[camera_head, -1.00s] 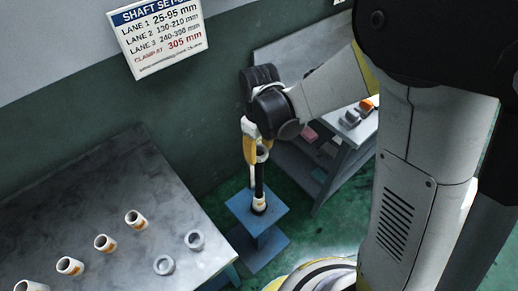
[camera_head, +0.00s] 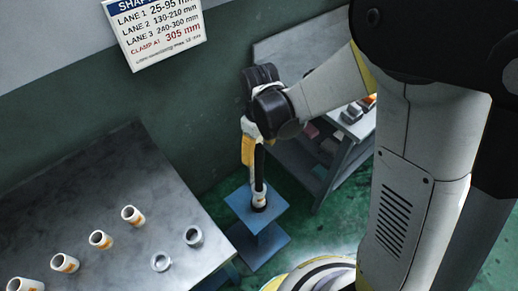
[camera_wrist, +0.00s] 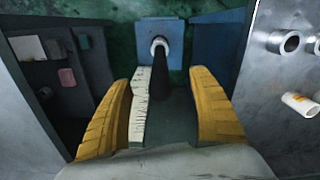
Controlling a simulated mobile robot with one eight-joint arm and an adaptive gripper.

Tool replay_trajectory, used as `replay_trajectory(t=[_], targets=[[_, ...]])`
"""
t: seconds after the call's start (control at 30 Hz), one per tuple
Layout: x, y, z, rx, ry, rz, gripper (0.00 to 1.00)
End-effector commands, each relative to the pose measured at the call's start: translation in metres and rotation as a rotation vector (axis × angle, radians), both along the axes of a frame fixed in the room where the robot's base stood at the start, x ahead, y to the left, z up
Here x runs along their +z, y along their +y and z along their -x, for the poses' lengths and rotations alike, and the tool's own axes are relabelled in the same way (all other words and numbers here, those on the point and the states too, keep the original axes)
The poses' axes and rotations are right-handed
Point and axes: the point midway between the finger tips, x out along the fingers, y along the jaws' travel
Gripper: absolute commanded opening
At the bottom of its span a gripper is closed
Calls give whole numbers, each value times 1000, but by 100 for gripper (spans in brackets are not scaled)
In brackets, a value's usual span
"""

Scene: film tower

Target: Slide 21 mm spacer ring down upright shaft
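The dark upright shaft (camera_head: 259,175) stands on a blue stand (camera_head: 240,205). A white collar with orange marking (camera_head: 259,199) sits around its foot; a pale ring shows there in the wrist view (camera_wrist: 159,46). My gripper (camera_head: 250,163) is at the shaft's upper part, pointing down. In the wrist view my gripper's (camera_wrist: 162,78) yellow fingers are apart, one on each side of the shaft (camera_wrist: 163,80). No ring shows between them. The shaft's top is hidden.
Several white tubes with orange bands (camera_head: 133,215) stand or lie on the grey bench (camera_head: 110,180) at left. A pale marked strip (camera_wrist: 140,105) runs beside the shaft. A second table (camera_head: 345,150) with small parts is behind. A lane sign (camera_head: 155,30) hangs on the wall.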

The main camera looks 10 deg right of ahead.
Motion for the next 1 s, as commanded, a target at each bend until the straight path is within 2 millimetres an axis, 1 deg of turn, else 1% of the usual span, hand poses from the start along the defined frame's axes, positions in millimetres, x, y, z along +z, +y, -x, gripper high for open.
replay_trajectory(t=[0.13,0.23,0.37,0.5,0.6,0.7,0.83,1.0], targets=[[1,0,0,0,0,0,71],[9,0,0,0,0,0,71],[32,0,0,0,0,0,71],[65,0,1,0,0,0,71],[86,-1,1,0,0,0,71],[103,-1,1,0,0,0,71],[116,-1,1,0,0,0,71],[120,0,0,0,0,0,71]])
